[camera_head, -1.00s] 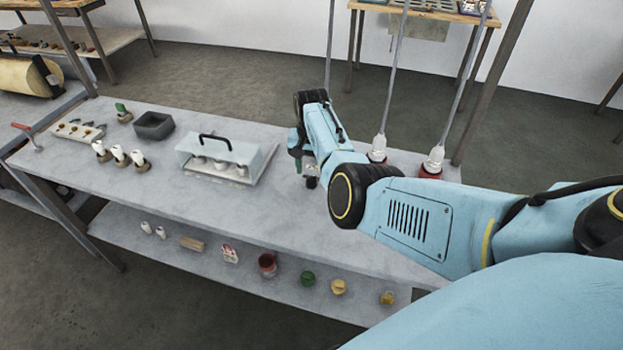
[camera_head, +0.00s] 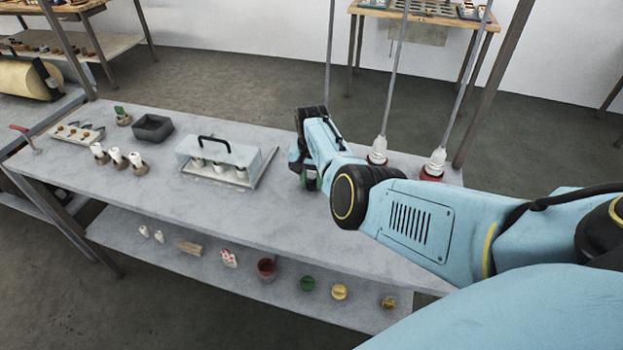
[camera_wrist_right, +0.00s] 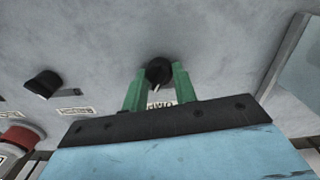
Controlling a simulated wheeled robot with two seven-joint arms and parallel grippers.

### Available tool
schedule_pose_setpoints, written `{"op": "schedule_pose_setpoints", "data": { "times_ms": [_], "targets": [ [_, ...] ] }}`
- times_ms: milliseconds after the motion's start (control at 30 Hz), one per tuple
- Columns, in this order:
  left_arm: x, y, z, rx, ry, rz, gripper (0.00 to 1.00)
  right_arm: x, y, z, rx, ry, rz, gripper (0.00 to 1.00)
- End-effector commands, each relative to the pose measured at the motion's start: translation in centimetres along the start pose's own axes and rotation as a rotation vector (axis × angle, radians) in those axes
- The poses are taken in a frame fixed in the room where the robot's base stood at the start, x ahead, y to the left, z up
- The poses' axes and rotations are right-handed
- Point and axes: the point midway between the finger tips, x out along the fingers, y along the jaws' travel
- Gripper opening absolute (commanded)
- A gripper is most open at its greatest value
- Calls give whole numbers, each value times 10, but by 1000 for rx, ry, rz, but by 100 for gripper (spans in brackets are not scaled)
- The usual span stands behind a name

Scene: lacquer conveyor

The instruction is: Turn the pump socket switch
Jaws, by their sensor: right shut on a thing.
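A black knob switch (camera_wrist_right: 158,69) sits on the grey table top in the right wrist view. A small label (camera_wrist_right: 160,104), seen upside down and partly hidden, lies beside it and seems to read PUMP. My right gripper (camera_wrist_right: 158,80) has its green fingers on both sides of this knob and is shut on it. In the head view my right gripper (camera_head: 309,184) is at the table top, mostly hidden by its own wrist. My left gripper does not show.
A second black knob (camera_wrist_right: 43,84) with its own label stands to the left in the wrist view, near a red socket (camera_wrist_right: 22,139). Two red sockets with white plugs (camera_head: 377,157) stand behind my arm. A handled cover (camera_head: 225,153) stands left of my gripper.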

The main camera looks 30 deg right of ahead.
Motion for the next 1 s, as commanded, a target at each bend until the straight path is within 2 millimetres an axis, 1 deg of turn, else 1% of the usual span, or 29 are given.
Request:
{"op": "schedule_pose_setpoints", "data": {
  "times_ms": [233,467,700,1000],
  "targets": [
    [-2,0,0,0,0,0,0,0,0,0,-27,-1,2,5],
    [-9,0,-1,0,0,0,0,-1,1,0,-139,-1,3,5],
    [-18,0,-2,0,0,0,0,-1,1,0,-347,-2,4,5],
    [-25,0,-2,-1,0,0,0,0,1,0,-631,-3,3,5]
  ]
}}
